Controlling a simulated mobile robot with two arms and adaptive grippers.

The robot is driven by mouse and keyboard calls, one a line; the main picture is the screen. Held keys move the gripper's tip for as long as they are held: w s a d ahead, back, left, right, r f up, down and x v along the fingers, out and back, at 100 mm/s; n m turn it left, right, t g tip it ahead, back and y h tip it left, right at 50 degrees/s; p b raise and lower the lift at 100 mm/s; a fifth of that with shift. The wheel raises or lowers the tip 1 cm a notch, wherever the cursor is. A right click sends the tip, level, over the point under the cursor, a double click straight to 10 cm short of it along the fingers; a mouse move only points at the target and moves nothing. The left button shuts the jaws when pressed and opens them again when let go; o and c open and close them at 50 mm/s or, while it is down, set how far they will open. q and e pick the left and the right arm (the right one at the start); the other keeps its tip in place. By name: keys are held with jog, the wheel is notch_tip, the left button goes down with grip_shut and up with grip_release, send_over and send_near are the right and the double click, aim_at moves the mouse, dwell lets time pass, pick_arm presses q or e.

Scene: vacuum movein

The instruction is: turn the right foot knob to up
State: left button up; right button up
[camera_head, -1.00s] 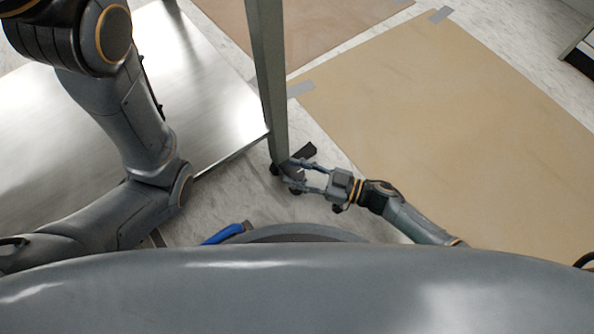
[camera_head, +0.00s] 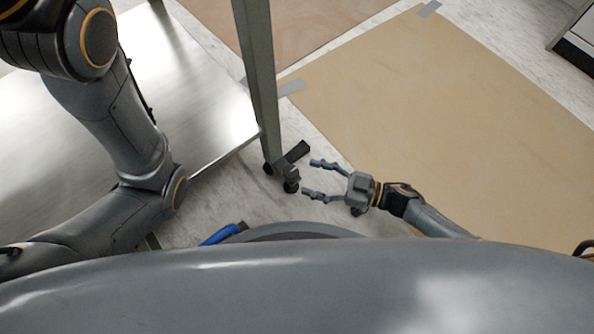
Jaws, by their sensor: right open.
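The foot of a grey metal leg (camera_head: 257,75) stands on the marble-like floor near the middle of the view. At its base is a dark foot knob (camera_head: 288,173) with a black lever (camera_head: 298,151) pointing up and to the right. My right gripper (camera_head: 312,177) is open and empty just right of the foot, with its two fingers spread toward it and apart from it. My left arm comes in from the left; its gripper is not visible.
A shiny metal shelf (camera_head: 190,110) lies left of the leg, with its corner close to it. Brown floor sheets (camera_head: 450,110) taped with grey tape cover the right side. A blue item (camera_head: 220,235) lies at the bottom, near my body. A white cabinet (camera_head: 577,40) stands at top right.

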jog(key=v, duration=0.5)
jog(key=shift+s+d, duration=0.15)
jog(key=shift+d, duration=0.15)
